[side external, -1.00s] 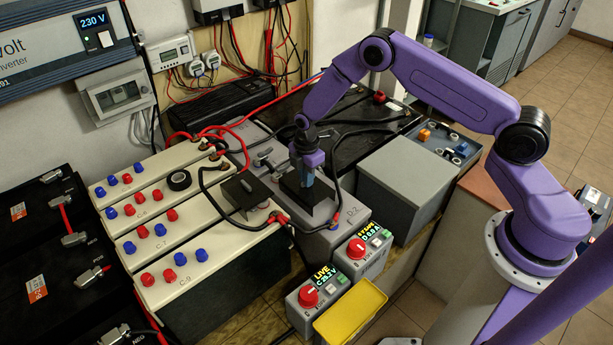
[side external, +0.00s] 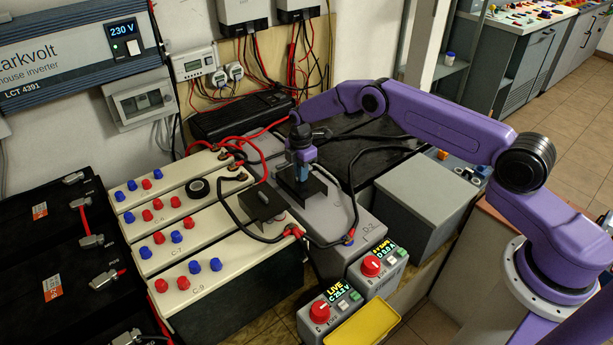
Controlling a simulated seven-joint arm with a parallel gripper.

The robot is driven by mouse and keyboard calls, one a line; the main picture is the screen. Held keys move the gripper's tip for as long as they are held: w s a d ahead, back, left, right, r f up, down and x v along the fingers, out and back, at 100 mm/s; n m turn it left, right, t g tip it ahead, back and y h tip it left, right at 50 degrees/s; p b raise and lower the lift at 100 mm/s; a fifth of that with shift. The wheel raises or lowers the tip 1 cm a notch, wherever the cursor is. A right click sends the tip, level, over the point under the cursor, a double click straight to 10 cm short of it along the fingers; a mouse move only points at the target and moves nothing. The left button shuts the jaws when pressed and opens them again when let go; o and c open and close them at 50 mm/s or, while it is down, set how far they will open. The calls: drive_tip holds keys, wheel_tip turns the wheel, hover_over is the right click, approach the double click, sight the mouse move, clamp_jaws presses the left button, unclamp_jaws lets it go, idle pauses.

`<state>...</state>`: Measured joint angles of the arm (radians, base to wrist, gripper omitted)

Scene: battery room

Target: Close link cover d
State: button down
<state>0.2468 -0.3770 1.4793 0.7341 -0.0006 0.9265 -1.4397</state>
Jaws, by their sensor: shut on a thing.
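Link cover d (side external: 302,188) is a black cover on the grey battery marked D-2 (side external: 352,222). It shows beneath and around my gripper, and I cannot tell whether it lies flat or is tilted. My gripper (side external: 301,173) points down at this cover and is shut on part of it; its fingertips are small and partly hidden. A second black cover (side external: 262,203) with a knob sits on the cream batteries to the left.
Cream batteries (side external: 215,240) with red and blue caps stand at left. Black and red cables (side external: 262,238) loop close to both covers. Two control boxes with red knobs (side external: 371,265) and a yellow tray (side external: 362,326) stand in front. A grey box (side external: 415,195) is at right.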

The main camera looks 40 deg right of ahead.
drive_tip(key=shift+w, duration=0.95)
drive_tip(key=c, duration=1.2)
unclamp_jaws()
wheel_tip(320, 180, up, 18)
drive_tip(key=shift+f, duration=0.25)
